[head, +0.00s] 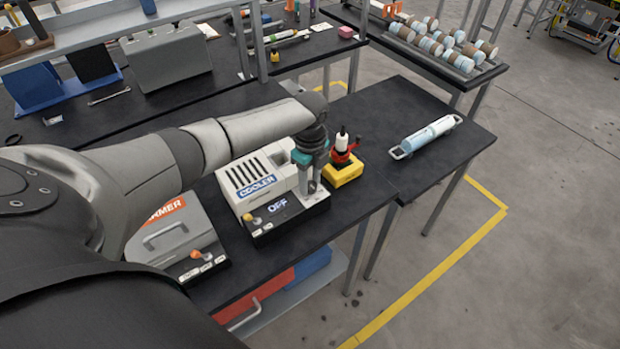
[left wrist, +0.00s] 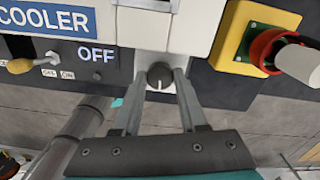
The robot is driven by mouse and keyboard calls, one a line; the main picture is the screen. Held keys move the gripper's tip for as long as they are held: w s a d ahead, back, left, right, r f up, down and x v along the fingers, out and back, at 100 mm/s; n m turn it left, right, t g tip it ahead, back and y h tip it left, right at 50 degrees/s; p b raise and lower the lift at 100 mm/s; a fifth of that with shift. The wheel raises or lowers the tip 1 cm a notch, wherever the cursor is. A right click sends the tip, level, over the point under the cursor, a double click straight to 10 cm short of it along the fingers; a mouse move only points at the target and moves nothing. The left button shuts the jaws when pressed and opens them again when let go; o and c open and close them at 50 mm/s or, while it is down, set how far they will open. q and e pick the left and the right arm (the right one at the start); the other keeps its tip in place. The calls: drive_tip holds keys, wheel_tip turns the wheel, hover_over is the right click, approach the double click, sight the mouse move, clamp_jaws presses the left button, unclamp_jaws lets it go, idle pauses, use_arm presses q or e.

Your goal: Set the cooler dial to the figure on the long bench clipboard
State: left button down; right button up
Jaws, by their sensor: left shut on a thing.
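The cooler (head: 262,180) is a white box with a black front panel on the dark bench. Its display (left wrist: 97,54) reads OFF. The cooler dial (left wrist: 159,75) is a small dark round knob with a pale mark, at the right of the panel. My left gripper (head: 311,190) reaches down over the right part of the cooler. In the left wrist view my left gripper (left wrist: 160,82) has its fingers on both sides of the dial, shut on it. In the head view the gripper hides the dial. My right gripper is not in view.
A toggle switch (left wrist: 20,66) sits at the left of the cooler panel. A yellow box with a red part (head: 343,171) stands close to the cooler's right. A grey warmer (head: 175,240) stands to its left. A light blue cylinder in a holder (head: 427,137) lies on the right bench.

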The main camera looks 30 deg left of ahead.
sight(311, 185)
use_arm(q)
drive_tip(key=shift+m, duration=0.6)
drive_tip(key=c, duration=0.7)
unclamp_jaws()
drive_tip(key=shift+c, duration=0.2)
drive_tip(key=shift+r, duration=0.1)
wheel_tip(311, 185, up, 15)
drive_tip(key=shift+p, duration=0.35)
